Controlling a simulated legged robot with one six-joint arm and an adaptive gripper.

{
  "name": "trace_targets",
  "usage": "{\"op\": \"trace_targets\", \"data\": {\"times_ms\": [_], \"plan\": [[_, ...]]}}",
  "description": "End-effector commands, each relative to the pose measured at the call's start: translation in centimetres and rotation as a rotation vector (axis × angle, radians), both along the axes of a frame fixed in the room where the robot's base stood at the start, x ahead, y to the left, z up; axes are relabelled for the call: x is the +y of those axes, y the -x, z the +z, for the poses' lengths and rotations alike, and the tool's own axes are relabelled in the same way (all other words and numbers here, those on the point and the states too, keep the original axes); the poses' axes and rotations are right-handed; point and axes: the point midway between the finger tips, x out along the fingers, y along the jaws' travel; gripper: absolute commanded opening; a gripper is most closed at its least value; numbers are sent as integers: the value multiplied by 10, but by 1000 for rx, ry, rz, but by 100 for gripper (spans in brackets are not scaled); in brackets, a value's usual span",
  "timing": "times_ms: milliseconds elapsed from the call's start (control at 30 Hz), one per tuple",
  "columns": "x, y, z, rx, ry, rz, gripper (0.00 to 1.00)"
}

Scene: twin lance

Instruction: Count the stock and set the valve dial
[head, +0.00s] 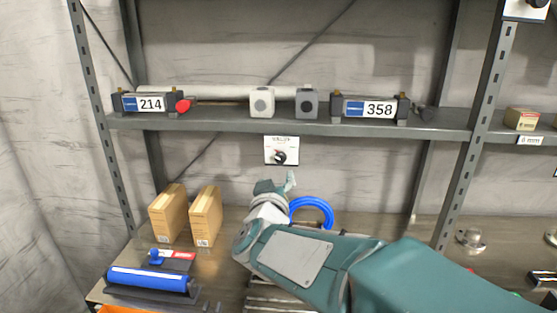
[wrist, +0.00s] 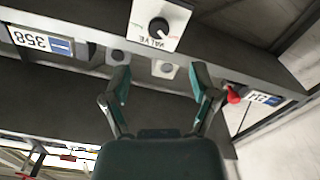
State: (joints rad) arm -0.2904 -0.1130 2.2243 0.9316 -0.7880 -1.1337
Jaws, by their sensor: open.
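The valve dial (head: 279,157) is a black knob on a white plate below the front edge of the upper shelf. In the wrist view the dial (wrist: 159,28) appears upside down, at the top; its exact setting is too small to read. My gripper (wrist: 160,98) is open and empty, its two fingers apart, with the dial ahead of it. In the head view my gripper (head: 289,182) is just below the plate, partly hidden by my arm. Two upright cardboard boxes (head: 167,213) (head: 206,215) stand on the lower surface to the left.
The upper shelf (head: 220,120) holds units numbered 214 (head: 150,104) and 358 (head: 379,109), a red knob (head: 183,105), and white (head: 262,102) and grey (head: 306,102) blocks. Below are a blue roll (head: 148,280) and blue coil (head: 327,208). Metal uprights (head: 90,75) flank the bay.

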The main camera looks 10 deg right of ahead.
Motion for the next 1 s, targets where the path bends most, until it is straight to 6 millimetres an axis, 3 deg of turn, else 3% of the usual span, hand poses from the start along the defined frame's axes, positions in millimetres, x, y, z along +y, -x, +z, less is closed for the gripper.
{"op": "trace_targets", "data": {"times_ms": [600, 1000], "plan": [[-31, -92, -1, 1, 0, -1, 76], [-33, -101, 0, -1, 0, 1, 76]]}}
